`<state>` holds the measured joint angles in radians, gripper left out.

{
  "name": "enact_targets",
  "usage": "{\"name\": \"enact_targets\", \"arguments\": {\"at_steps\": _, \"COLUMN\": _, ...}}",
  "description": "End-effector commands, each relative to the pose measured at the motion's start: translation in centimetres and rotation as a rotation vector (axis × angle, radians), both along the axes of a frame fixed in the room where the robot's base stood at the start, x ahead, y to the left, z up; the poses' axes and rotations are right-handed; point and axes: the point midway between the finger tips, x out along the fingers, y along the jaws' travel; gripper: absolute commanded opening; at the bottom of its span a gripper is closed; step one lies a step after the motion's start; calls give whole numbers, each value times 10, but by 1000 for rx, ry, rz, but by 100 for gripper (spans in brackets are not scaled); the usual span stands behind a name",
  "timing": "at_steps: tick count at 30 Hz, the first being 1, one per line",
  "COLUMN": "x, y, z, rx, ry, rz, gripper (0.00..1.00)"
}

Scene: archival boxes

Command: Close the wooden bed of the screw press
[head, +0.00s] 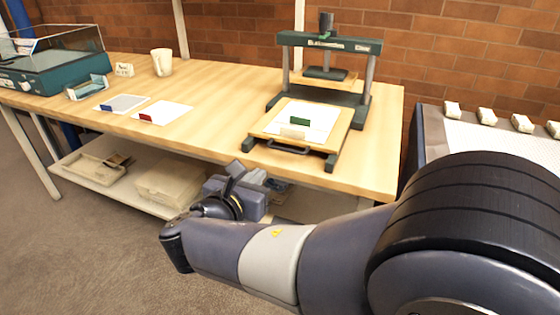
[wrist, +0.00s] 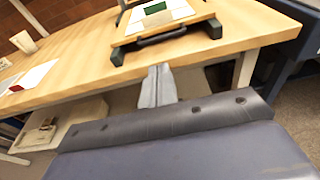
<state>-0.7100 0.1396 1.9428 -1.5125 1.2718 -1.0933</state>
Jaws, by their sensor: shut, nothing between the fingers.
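The screw press (head: 328,42) stands on the right part of the wooden table, with a dark green crossbeam, two posts and a dark platen. Its wooden bed (head: 262,127) is slid out toward the table's front edge on dark rails. A white sheet, a green block and a cream tag lie on the bed. A dark handle (head: 290,147) runs along the bed's front; it also shows in the wrist view (wrist: 162,37). My gripper (wrist: 158,75) is shut and empty, below and in front of the handle, apart from it. In the head view my wrist partly hides the gripper.
The table (head: 215,130) also holds papers with small coloured blocks, a white cup (head: 162,62) and a teal machine with a clear cover (head: 55,60). A lower shelf (head: 120,200) carries boxes. A grey bench (head: 480,140) with several pale blocks stands at the right.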

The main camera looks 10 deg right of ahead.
Motion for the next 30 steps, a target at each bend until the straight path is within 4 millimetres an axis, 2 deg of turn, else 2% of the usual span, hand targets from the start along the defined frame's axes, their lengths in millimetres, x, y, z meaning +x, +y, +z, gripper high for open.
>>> {"name": "enact_targets", "arguments": {"at_steps": 18, "x": 81, "y": -61, "z": -23, "rx": 2, "ry": 1, "rz": -7, "gripper": 0}}
{"name": "enact_targets", "arguments": {"at_steps": 24, "x": 99, "y": -73, "z": -26, "rx": 3, "ry": 2, "rz": -5, "gripper": 0}}
{"name": "enact_targets", "arguments": {"at_steps": 30, "x": 103, "y": -76, "z": -26, "rx": 2, "ry": 1, "rz": -4, "gripper": 0}}
